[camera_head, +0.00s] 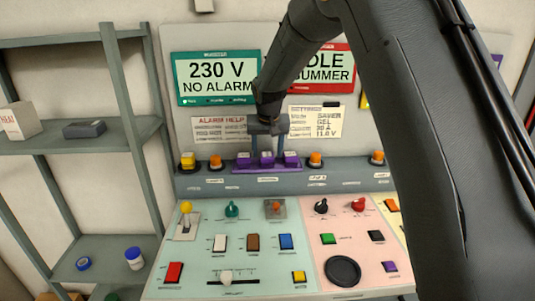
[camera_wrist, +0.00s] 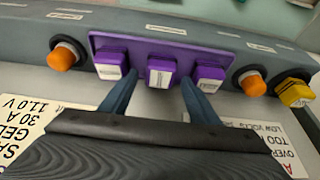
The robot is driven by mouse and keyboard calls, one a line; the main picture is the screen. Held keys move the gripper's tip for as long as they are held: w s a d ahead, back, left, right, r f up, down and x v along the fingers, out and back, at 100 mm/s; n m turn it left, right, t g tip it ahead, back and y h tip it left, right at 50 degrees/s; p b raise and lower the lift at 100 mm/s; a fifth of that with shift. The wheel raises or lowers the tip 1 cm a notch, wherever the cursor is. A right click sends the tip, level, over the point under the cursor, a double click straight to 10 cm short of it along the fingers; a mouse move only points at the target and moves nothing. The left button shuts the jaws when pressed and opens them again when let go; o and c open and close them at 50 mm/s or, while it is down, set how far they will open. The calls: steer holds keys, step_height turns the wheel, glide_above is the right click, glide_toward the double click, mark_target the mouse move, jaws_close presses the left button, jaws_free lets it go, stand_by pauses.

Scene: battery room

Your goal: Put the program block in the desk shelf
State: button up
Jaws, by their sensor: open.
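Three purple blocks with pale labels sit in a row in a purple holder (camera_head: 268,169) on the grey ledge at the back of the control desk; I cannot tell which is the program block. The middle purple block (camera_head: 267,158) also shows in the wrist view (camera_wrist: 160,73). The left block (camera_head: 243,160) and right block (camera_head: 291,159) flank it. My gripper (camera_head: 268,147) is open over the row. In the wrist view, its two fingers (camera_wrist: 158,88) reach toward the gaps on either side of the middle block. Contact cannot be made out. Nothing is visibly held.
Orange buttons (camera_head: 215,162) and a yellow switch (camera_head: 188,160) stand along the grey ledge. The sloping desk (camera_head: 205,257) carries levers, knobs and coloured switches. A grey shelf rack (camera_head: 90,145) stands left, holding a white box (camera_head: 20,121) and a dark box (camera_head: 84,129), with free room between items.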

steer(key=b+v, duration=0.4)
steer(key=v, duration=0.7)
steer(key=s+d+f+g, duration=0.1)
steer(key=s+d+f, duration=0.4)
steer(key=s, duration=0.6)
steer(key=s+d+f+g, duration=0.1)
steer(key=s+d+f, duration=0.4)
steer(key=s, duration=0.6)
steer(key=s+d+f+g, duration=0.1)
steer(key=s+d+f, duration=0.4)
steer(key=s, duration=0.5)
steer(key=shift+s+f, duration=0.2)
steer(key=shift+f, duration=0.5)
steer(key=shift+s+f, duration=0.2)
steer(key=shift+f, duration=0.45)
steer(key=shift+f, duration=0.2)
